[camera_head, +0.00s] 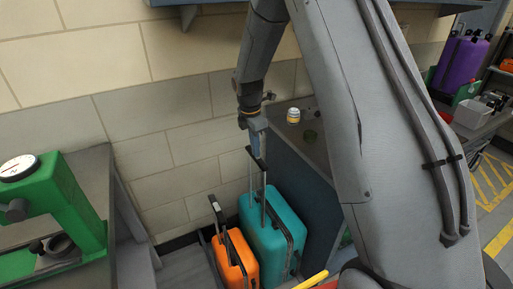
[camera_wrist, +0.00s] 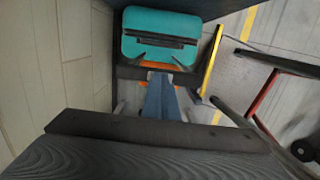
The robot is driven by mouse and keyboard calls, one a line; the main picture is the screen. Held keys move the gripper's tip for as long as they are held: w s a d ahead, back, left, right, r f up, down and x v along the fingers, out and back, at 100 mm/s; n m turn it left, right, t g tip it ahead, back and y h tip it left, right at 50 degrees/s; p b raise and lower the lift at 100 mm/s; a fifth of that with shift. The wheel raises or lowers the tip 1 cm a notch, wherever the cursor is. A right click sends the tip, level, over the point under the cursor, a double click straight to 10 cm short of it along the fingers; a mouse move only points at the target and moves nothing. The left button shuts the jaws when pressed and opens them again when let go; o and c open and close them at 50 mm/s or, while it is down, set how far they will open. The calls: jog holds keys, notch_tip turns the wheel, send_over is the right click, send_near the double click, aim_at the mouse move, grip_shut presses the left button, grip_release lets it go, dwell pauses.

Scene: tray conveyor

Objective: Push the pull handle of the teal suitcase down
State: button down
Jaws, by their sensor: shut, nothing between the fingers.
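The teal suitcase (camera_head: 268,228) stands upright on the floor by the wall, beside a dark cabinet. Its pull handle (camera_head: 256,160) is raised on two thin rods. My gripper (camera_head: 257,153) is shut and empty, pointing down right at the handle's dark crossbar; whether it touches cannot be told. In the wrist view the teal suitcase (camera_wrist: 160,22) lies beyond the fingertips. The shut fingers (camera_wrist: 160,78) there overlap the dark crossbar (camera_wrist: 130,73) and hide its middle.
An orange suitcase (camera_head: 236,262) with a raised handle stands close to the left of the teal one. A counter (camera_head: 312,140) with a small jar (camera_head: 293,116) is to the right. A green machine (camera_head: 60,215) stands at left. A yellow bar (camera_head: 312,281) is in front.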

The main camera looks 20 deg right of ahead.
notch_tip(320, 180, down, 32)
jog(key=b, duration=1.3)
jog(key=shift+r, duration=0.35)
jog(key=a, duration=0.2)
jog(key=a+r+p, duration=0.1)
jog(key=shift+s, duration=0.3)
notch_tip(320, 180, up, 8)
jog(key=shift+a+b, duration=0.3)
jog(key=shift+a, duration=0.05)
jog(key=shift+s, duration=0.1)
dwell(0.4)
